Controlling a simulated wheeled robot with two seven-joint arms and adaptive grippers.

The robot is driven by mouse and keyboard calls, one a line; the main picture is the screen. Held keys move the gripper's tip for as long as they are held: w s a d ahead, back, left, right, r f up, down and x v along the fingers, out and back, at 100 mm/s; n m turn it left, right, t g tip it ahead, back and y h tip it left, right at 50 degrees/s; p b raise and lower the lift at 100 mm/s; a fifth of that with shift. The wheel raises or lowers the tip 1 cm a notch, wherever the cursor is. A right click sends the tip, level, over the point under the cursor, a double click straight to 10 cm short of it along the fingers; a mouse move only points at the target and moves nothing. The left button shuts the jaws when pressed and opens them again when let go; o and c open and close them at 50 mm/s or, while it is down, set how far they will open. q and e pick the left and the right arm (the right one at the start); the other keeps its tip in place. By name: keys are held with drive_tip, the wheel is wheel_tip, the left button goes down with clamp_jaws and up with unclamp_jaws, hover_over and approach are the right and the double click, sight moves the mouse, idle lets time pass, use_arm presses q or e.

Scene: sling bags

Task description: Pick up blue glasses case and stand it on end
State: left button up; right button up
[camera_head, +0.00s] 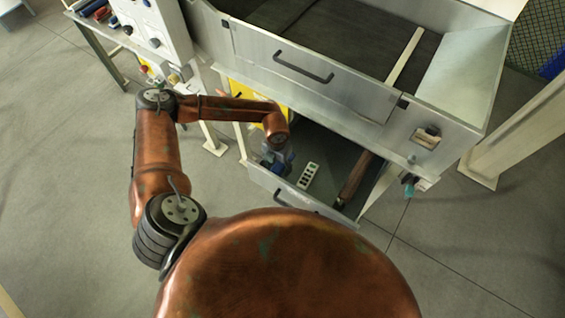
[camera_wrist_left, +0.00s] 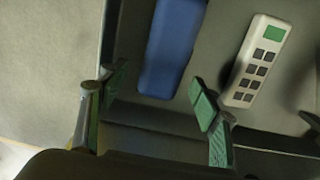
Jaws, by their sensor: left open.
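The blue glasses case (camera_wrist_left: 173,48) lies in the open lower drawer in the left wrist view, long and narrow, its upper end cut off by the frame edge. In the head view I cannot make it out for certain, as my left gripper covers that part of the drawer. My left gripper (camera_head: 277,160) is over the left part of the drawer. In the left wrist view its green-padded fingers (camera_wrist_left: 160,95) are spread apart with nothing between them. The near end of the case lies just beyond the gap. My right gripper is not in view.
A white strip with dark squares and a green patch (camera_wrist_left: 258,60) lies right of the case; it also shows in the head view (camera_head: 308,176). The drawer front (camera_head: 283,196) is a low wall on the near side. A metal cabinet with a handle (camera_head: 303,67) overhangs the drawer.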

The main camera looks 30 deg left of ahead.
use_arm(q)
drive_tip(key=shift+f, duration=0.65)
drive_tip(key=shift+c, duration=0.5)
drive_tip(key=c, duration=1.2)
